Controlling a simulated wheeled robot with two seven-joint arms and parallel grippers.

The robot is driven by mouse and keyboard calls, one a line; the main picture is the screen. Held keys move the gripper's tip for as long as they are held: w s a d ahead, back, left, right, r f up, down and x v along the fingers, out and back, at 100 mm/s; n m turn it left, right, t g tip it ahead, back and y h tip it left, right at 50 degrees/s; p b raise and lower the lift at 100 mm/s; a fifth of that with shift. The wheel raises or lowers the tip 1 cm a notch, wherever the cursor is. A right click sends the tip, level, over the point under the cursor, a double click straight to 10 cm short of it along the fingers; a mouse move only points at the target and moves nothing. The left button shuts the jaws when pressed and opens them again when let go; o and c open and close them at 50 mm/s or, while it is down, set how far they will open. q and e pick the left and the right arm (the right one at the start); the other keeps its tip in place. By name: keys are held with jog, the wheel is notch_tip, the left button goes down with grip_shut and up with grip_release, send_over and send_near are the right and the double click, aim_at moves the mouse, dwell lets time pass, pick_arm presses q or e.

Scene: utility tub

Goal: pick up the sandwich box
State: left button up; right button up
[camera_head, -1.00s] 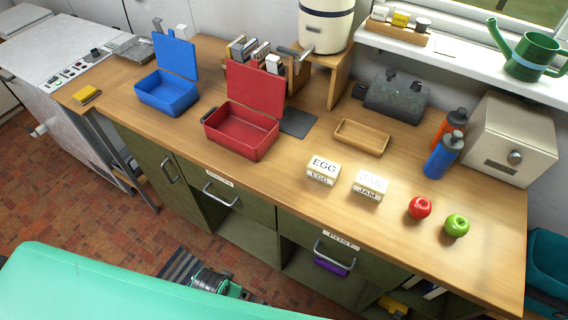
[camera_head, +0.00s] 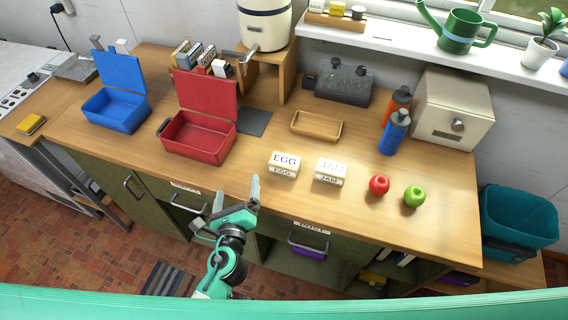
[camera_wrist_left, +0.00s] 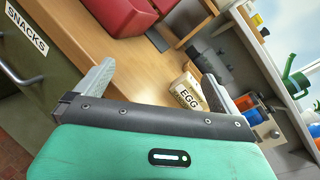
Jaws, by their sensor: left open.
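Two small cream boxes stand on the wooden counter, one labelled EGG (camera_head: 283,165) and one labelled JAM (camera_head: 330,172). Two open lunch boxes with raised lids are further left, one red (camera_head: 198,138) and one blue (camera_head: 117,109). None is labelled as a sandwich box. My left gripper (camera_head: 237,193) is open and empty by the counter's front edge, left of and in front of the EGG box. In the left wrist view, the EGG box (camera_wrist_left: 187,91) shows beyond the open fingers, and part of the red box (camera_wrist_left: 122,14) is at the top. My right gripper is not in view.
A wooden tray (camera_head: 317,125) lies behind the cream boxes. A red apple (camera_head: 379,185) and a green apple (camera_head: 414,197) are to their right, with a blue bottle (camera_head: 394,133) behind. The counter front between the red box and EGG box is clear.

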pick_arm(q)
jog(key=d+m+h, duration=0.2)
jog(key=d+m, duration=0.1)
jog(key=d+m+h, duration=0.1)
jog(key=d+m, duration=0.1)
jog(key=m, duration=0.1)
jog(key=d+f+m+h, duration=0.1)
jog(key=d+m+h, duration=0.1)
jog(key=d+m, duration=0.1)
jog(key=shift+w+d+f+m+h, duration=0.1)
jog(key=shift+d+m+h, duration=0.2)
jog(key=shift+m, duration=0.3)
jog(key=shift+w+d, duration=0.25)
jog(key=p, duration=0.1)
send_near(287, 155)
jog(key=x, duration=0.3)
jog(key=shift+w, duration=0.4)
jog(key=shift+p+x, duration=0.35)
jog(key=shift+x, duration=2.85)
jog(key=c, duration=1.1)
